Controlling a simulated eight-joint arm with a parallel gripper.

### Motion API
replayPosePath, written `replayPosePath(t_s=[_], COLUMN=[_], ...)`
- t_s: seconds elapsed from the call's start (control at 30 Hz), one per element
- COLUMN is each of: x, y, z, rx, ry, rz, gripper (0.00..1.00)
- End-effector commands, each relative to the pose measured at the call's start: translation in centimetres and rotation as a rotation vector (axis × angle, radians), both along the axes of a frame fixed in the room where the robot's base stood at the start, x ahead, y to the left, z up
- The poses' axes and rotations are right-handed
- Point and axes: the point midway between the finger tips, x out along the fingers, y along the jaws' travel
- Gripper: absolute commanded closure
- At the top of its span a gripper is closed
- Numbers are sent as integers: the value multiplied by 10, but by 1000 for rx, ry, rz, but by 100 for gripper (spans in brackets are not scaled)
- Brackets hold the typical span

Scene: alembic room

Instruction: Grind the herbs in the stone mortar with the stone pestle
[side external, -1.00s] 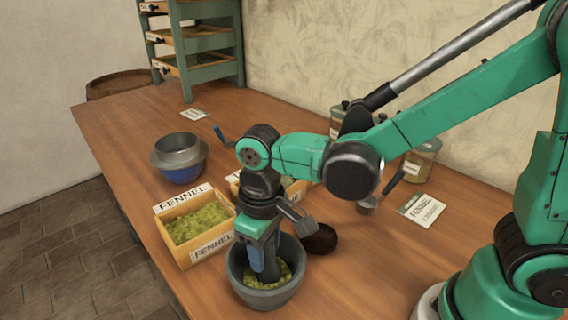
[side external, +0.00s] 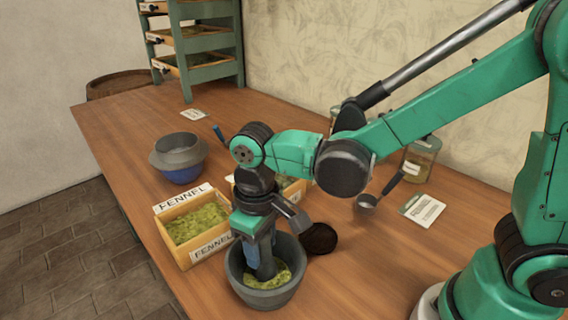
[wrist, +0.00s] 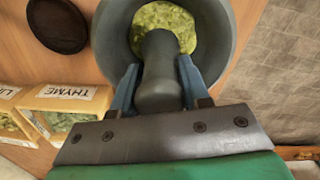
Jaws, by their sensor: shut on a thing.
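The grey stone mortar (side external: 284,293) stands on the table near its front edge. Green herbs (side external: 276,277) lie in the bottom of it, and they also show in the wrist view (wrist: 176,18). The dark grey stone pestle (wrist: 160,75) is upright with its lower end down in the mortar among the herbs. My gripper (wrist: 160,90) is shut on the pestle's upper part, one blue finger on each side. In the side view my gripper (side external: 257,245) points down over the mortar. The pestle's lower tip is hidden in the herbs.
A box labelled fennel (side external: 187,252) stands close left of the mortar. A dark round lid-like disc (side external: 319,239) lies close on its right. A sieve over a blue bowl (side external: 181,172), a ladle (side external: 368,201) and a jar (side external: 419,160) stand farther back.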

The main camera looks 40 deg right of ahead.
Motion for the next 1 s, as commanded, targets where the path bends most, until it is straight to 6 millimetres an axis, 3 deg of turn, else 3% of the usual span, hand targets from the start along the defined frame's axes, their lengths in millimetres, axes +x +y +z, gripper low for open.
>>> replayPosePath(t_s=[0.3,0.63,1.0], x=[-11,-7,-3], y=[8,-6,9], z=[2,0,-3], rx=[2,2,4], ry=[-3,-3,-4], rz=[1,1,1], gripper=[100,100,100])
